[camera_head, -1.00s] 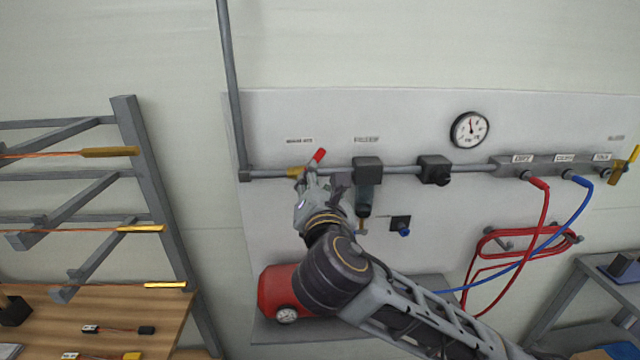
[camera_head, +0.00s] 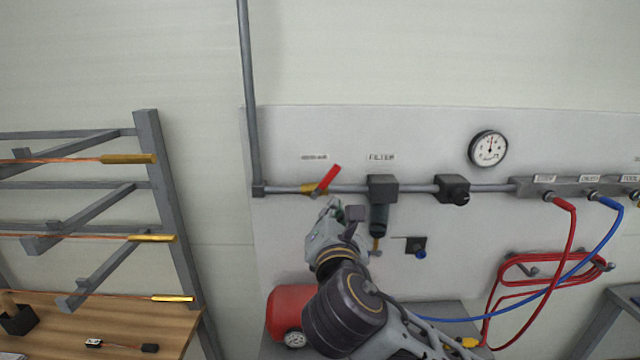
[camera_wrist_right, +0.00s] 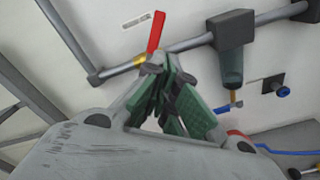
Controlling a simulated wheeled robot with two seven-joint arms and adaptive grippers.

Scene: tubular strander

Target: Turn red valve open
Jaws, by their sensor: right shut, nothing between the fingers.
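The red valve handle (camera_head: 328,179) sits on a brass valve body (camera_head: 309,188) on the grey pipe, tilted up to the right. It also shows in the right wrist view (camera_wrist_right: 157,32), just beyond my fingertips. My right gripper (camera_head: 331,207) is just below the valve in the head view, shut and empty. Its green-padded fingers (camera_wrist_right: 160,64) are together in the right wrist view, close under the handle's lower end. I cannot tell whether they touch it. My left gripper is not in view.
Right of the valve on the pipe are the filter (camera_head: 383,188) and a black regulator (camera_head: 452,189). A gauge (camera_head: 488,148) is above. A red tank (camera_head: 291,312) stands below. A rack (camera_head: 165,190) is at left; red hoses (camera_head: 527,268) hang at right.

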